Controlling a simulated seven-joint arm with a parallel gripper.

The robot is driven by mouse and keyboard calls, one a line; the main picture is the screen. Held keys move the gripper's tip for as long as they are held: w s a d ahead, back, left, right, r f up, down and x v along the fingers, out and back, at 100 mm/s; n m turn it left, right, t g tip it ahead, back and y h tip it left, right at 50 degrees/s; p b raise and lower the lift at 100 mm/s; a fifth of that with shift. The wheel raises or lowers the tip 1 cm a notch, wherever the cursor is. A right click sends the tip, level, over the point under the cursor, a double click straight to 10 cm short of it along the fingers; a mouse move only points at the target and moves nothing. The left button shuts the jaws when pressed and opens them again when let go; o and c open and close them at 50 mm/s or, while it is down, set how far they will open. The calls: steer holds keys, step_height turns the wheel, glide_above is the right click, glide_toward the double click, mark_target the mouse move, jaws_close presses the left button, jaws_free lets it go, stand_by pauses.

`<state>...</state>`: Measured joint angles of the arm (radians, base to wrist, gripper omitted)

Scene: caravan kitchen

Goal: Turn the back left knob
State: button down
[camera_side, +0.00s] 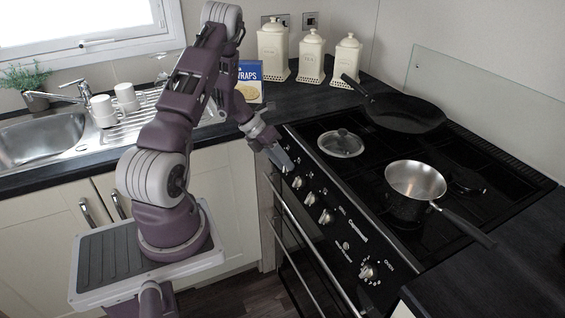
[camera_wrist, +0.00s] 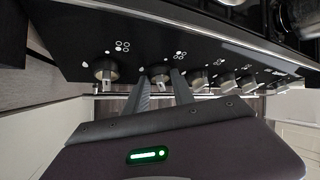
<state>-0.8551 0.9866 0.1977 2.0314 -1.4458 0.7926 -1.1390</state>
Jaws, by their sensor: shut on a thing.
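The cooker's front control panel (camera_side: 345,228) carries a row of silver knobs, seen along its length in the wrist view. My gripper (camera_side: 284,160) is at the far end of the panel in the side view, reaching down to the knobs. In the wrist view my gripper's fingers (camera_wrist: 160,85) are on both sides of the second knob from the left (camera_wrist: 160,75), and shut on it. Another knob (camera_wrist: 105,70) is free to its left. Small burner marks are printed above the knobs but are too small to read surely. The side view hides the held knob behind my fingers.
Cream canisters (camera_side: 311,58) and a wraps box (camera_side: 249,80) stand behind. Other knobs (camera_wrist: 227,82) sit close to the right.

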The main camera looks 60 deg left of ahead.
steer(key=shift+d+r+m+g+y, duration=0.1)
steer(key=shift+d+m+g+y, duration=0.1)
steer(key=shift+m+y, duration=0.7)
steer(key=shift+d+m+g+y, duration=0.2)
steer(key=shift+m+y, duration=0.7)
steer(key=c, duration=1.1)
jaws_free()
